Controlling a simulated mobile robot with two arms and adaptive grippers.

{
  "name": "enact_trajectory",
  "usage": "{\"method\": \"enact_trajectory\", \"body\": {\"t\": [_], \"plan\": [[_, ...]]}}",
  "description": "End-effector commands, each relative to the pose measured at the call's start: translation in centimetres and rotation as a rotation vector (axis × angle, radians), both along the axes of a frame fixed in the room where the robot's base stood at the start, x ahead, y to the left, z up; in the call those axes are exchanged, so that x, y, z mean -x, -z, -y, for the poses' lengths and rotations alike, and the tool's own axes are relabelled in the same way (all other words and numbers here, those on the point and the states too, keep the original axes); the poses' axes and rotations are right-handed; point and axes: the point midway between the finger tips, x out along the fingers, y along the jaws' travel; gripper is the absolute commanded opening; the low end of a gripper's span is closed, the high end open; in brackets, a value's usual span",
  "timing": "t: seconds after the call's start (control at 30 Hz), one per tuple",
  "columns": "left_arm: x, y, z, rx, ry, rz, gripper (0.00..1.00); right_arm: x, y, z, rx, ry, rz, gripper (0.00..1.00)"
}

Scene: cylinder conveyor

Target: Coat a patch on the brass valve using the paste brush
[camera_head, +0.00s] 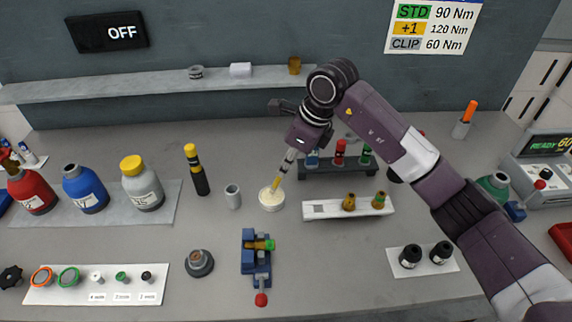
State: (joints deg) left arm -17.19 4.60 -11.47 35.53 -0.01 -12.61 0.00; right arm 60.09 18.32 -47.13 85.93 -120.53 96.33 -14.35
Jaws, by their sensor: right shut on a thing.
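My right gripper (297,145) is shut on the paste brush (279,178), a thin stick with a yellow lower part, held at a slant. The brush's lower end is at the small round pot of pale paste (271,204); whether it touches the paste is hard to tell. A small brass piece with a green end, which looks like the brass valve (259,244), sits in the jaws of the blue vise (250,265), in front of the pot. Other brass pieces (349,201) stand on the white block to the right. My left gripper is out of view.
A grey cup (233,196) and a black-and-yellow bottle (197,170) stand left of the pot. A dark rack (325,172) with colored-topped items is behind the white block (320,210). A round grey fitting (199,263) is left of the vise. Bench around the vise is mostly clear.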

Motion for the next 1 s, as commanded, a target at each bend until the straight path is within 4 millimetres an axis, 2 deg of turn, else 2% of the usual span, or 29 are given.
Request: {"method": "enact_trajectory", "body": {"t": [1.0], "plan": [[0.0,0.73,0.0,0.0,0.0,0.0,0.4,0.01,0.85,0.03,0.001,0.0,0.0,0.0]]}}
